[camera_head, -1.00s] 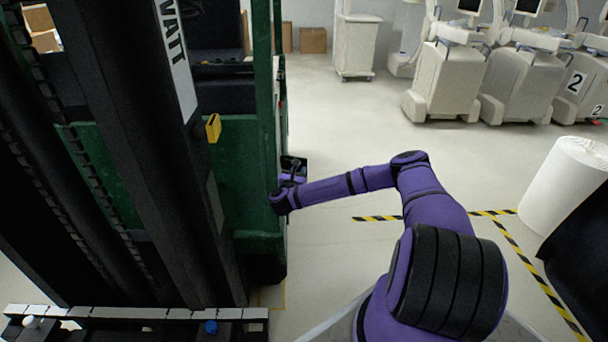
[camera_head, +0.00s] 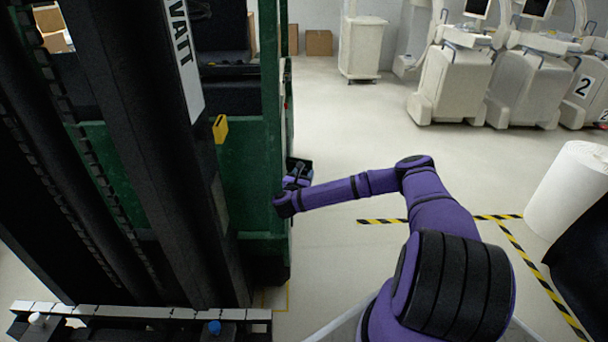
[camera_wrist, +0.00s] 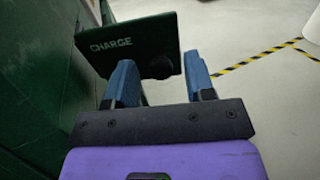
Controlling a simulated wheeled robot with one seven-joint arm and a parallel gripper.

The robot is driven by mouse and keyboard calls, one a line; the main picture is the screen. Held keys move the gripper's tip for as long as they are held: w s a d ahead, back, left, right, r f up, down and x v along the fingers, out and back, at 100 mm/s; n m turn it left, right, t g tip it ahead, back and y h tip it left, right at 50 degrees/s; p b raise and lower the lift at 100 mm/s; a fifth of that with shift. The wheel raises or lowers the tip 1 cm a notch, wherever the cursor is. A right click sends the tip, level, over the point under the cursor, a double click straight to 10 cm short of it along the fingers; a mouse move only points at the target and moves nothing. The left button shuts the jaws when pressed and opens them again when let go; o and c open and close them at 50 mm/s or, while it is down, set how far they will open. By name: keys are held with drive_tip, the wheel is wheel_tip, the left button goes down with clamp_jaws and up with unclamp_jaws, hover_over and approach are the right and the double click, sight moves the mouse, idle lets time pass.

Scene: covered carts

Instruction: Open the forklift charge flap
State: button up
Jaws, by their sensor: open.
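The charge flap (camera_wrist: 146,33) is a dark green plate marked "CHARGE" in the wrist view. It stands out at an angle from the forklift's green side (camera_wrist: 40,80). My gripper (camera_wrist: 160,80) is open, with its two blue fingers apart in front of the flap's lower part. A dark round knob shows on the flap between the fingers; I cannot tell whether they touch it. In the head view, my gripper (camera_head: 298,178) is beside the right side of the green forklift (camera_head: 245,175), and the dark flap edge (camera_head: 300,165) sticks out there.
The forklift's dark mast (camera_head: 150,130) fills the left of the head view. Free floor lies to the right of the forklift, with yellow-black tape (camera_head: 530,270) on it. A white roll (camera_head: 565,190) stands at the right. White medical carts (camera_head: 530,90) stand at the back.

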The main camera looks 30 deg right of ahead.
drive_tip(key=v, duration=1)
drive_tip(key=shift+s, duration=0.1)
idle(0.5)
